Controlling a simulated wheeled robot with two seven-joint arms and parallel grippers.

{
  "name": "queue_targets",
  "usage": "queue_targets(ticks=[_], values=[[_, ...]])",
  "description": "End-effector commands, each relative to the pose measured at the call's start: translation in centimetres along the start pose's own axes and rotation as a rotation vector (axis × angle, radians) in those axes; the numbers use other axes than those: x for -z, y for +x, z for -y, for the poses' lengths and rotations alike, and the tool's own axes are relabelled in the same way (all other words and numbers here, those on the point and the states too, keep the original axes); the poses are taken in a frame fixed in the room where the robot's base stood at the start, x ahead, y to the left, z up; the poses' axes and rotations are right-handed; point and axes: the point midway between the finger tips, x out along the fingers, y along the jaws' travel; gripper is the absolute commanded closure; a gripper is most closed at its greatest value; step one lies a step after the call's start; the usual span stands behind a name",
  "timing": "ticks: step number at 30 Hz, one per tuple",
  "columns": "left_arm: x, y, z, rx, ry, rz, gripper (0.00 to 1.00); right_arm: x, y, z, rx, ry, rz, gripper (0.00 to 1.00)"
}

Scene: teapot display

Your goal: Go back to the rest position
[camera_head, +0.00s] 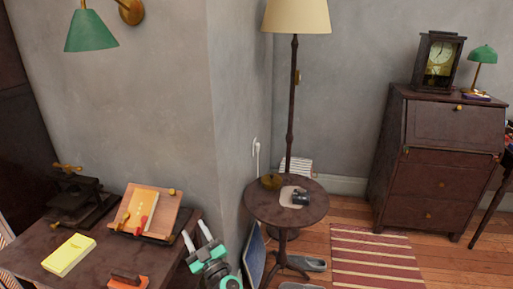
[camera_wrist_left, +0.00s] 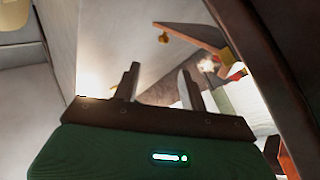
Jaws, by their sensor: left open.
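My left gripper (camera_head: 193,228) is in the lower middle of the head view, with its pale fingers pointing up and apart. It is at the right end of the dark desk (camera_head: 45,255), near the wall corner, left of the round table. The left wrist view shows the same gripper (camera_wrist_left: 159,70) with its two dark fingers spread and nothing between them. My right gripper does not show in either view.
A wooden stand (camera_head: 168,212), a yellow block (camera_head: 69,255), an orange-based tool (camera_head: 127,282) and a dark press (camera_head: 77,195) are on the desk. The round table (camera_head: 258,212) holds small items. A floor lamp (camera_head: 292,90) stands behind it. A bureau (camera_head: 440,150) is at right.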

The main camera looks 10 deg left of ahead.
Motion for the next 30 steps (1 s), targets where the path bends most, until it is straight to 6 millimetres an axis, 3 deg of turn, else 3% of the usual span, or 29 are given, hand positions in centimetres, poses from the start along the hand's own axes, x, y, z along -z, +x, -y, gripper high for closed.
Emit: queue_targets(ticks=[5,10,14,17,22,27,30], values=[[-2.2,-2.8,-0.7,-0.210,0.013,0.120,0.57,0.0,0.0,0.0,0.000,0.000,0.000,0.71],[-5.7,-8.2,-0.9,-0.471,0.052,0.346,0.57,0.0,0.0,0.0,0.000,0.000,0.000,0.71],[-8.4,-13.6,0.4,-0.629,0.107,0.560,0.57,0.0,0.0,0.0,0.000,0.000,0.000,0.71],[-10.3,-18.2,2.3,-0.720,0.163,0.741,0.57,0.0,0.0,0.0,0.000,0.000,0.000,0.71],[-12.3,-26.3,7.6,-0.806,0.290,1.072,0.57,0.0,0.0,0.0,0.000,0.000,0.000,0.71],[-12.4,-33.6,14.7,-0.797,0.446,1.393,0.57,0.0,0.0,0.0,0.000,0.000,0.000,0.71],[-11.7,-36.5,18.3,-0.762,0.528,1.537,0.57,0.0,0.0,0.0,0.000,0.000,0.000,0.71]])
